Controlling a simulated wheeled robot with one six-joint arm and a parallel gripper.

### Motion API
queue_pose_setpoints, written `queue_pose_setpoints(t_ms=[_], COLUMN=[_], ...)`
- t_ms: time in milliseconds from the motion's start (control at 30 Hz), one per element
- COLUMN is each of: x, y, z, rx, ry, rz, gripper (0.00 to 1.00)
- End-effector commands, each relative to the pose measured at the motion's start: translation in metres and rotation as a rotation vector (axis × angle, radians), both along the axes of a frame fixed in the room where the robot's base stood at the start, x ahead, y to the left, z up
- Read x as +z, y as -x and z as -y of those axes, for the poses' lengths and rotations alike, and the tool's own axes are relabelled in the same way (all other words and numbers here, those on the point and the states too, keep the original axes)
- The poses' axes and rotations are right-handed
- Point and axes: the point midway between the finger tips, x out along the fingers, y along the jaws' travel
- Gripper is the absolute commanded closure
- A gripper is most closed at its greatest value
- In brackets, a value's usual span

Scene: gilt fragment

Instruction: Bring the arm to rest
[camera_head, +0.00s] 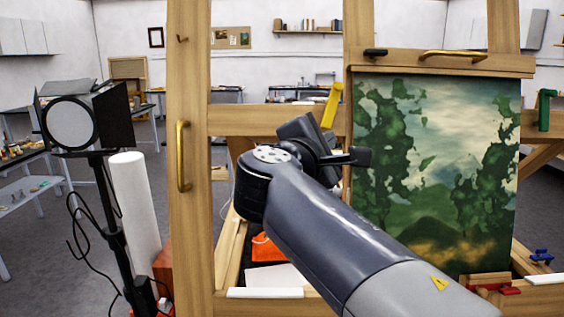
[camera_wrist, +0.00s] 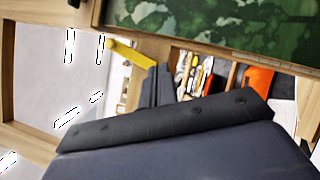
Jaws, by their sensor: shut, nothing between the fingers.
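My arm reaches up from the bottom right of the head view and bends back at its elbow in front of the wooden easel. My gripper (camera_head: 358,157) shows as a small dark shape near the painting's left edge. In the wrist view my gripper's dark fingers (camera_wrist: 157,86) lie close together, shut with nothing held. The painting (camera_head: 436,170), a green landscape with pale bare patches, stands on the easel behind the arm. Part of it shows at the top of the wrist view (camera_wrist: 215,25). The gap between gripper and painting is hard to judge.
A yellow bracket (camera_head: 332,105) sits on the easel close to my wrist. Brass handles (camera_head: 183,156) are on its frame. A black lamp (camera_head: 70,122) on a stand and a white roll (camera_head: 136,213) stand at left. Red (camera_head: 494,288) and blue (camera_head: 541,256) clamps lie lower right.

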Motion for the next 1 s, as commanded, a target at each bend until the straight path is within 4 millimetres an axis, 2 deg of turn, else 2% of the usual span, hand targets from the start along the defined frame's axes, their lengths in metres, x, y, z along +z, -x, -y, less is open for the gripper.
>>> queue_pose_setpoints(t_ms=[200,400,1000], x=[-0.001,0.000,-0.003], y=[0.028,0.042,0.046], z=[-0.015,-0.022,-0.021], rx=[0.005,0.002,-0.004], ry=[0.000,0.001,0.000], rz=[0.000,-0.001,-0.008], gripper=[1.00,1.00,1.00])
